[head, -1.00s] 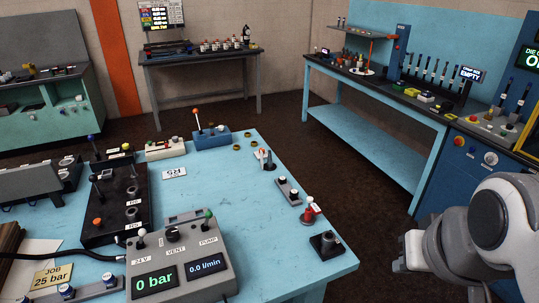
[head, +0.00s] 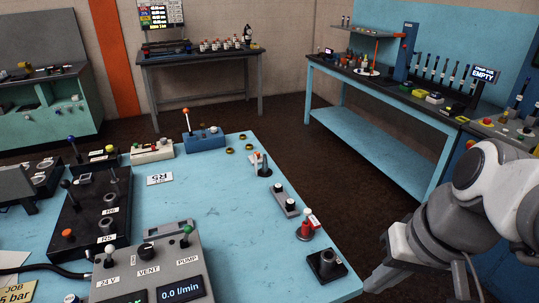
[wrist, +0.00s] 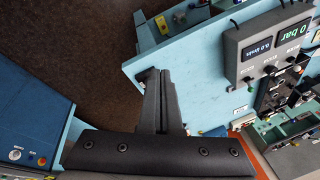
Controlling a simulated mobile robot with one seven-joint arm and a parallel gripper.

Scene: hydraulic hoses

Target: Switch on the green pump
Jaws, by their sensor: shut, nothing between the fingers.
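The green-tipped PUMP toggle (head: 186,233) stands at the right of the grey control box (head: 140,262) on the blue bench, in the head view. Its flow display (head: 182,290) reads 0.0 l/min. A white-tipped 24 V toggle and a black VENT knob (head: 146,251) share the panel.
A red-and-white part (head: 305,229) and a black block (head: 326,265) stand along the right edge of the blue bench (head: 225,205). A black valve block (head: 92,205) lies left. The bench middle is mostly clear. Dark floor separates it from the right-hand workbench (head: 385,130).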

